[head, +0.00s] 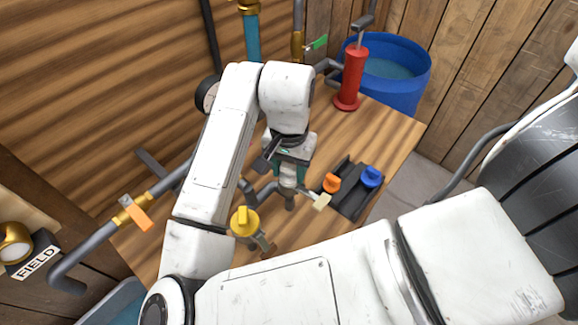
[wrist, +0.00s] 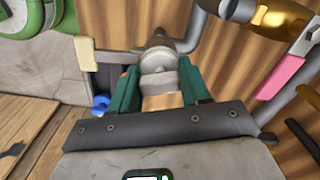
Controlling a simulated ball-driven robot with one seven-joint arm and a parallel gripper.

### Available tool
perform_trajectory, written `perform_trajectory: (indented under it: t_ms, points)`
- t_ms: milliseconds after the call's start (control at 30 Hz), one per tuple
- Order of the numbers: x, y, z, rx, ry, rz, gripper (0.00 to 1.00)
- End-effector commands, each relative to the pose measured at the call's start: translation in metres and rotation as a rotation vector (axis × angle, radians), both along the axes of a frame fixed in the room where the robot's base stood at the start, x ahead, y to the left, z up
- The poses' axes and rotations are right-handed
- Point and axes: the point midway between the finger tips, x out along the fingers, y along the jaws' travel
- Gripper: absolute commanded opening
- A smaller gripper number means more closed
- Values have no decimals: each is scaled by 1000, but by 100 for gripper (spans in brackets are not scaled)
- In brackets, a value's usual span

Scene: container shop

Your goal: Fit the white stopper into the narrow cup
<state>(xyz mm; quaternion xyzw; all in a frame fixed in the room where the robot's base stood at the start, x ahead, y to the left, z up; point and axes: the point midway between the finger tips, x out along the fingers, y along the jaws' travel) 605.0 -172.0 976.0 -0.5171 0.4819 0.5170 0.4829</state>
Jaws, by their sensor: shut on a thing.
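My gripper (head: 289,172) has green fingers and is shut on the white stopper (head: 288,182), above the wooden table. In the wrist view, the pale stopper (wrist: 158,72) shows between the two green fingers (wrist: 160,88). A grey pipe mouth (head: 290,202) stands just below the stopper in the head view and may be the narrow cup. The grey pipework (wrist: 158,40) lies right beyond the stopper in the wrist view. I cannot tell whether the stopper touches or has entered it.
A dark rack (head: 352,196) with an orange stopper (head: 331,182) and a blue stopper (head: 371,177) stands to the right. A yellow valve (head: 244,221) and a cream handle (head: 321,202) flank the pipes. A red pump (head: 351,80) and blue barrel (head: 398,90) are behind.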

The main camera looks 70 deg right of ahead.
Motion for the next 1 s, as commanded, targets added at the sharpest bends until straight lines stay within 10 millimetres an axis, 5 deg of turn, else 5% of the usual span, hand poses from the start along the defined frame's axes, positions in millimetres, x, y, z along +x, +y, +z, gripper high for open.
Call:
perform_trajectory:
  t_ms: [367, 400, 600, 700, 1000]
  points:
    - [0, 0, -3, 0, 1, 0, 17]
    - [0, 0, -3, 0, 1, 0, 49]
    - [0, 0, -3, 0, 1, 0, 69]
    - [0, 0, -3, 0, 1, 0, 76]
    - [0, 0, 1, 0, 0, 0, 76]
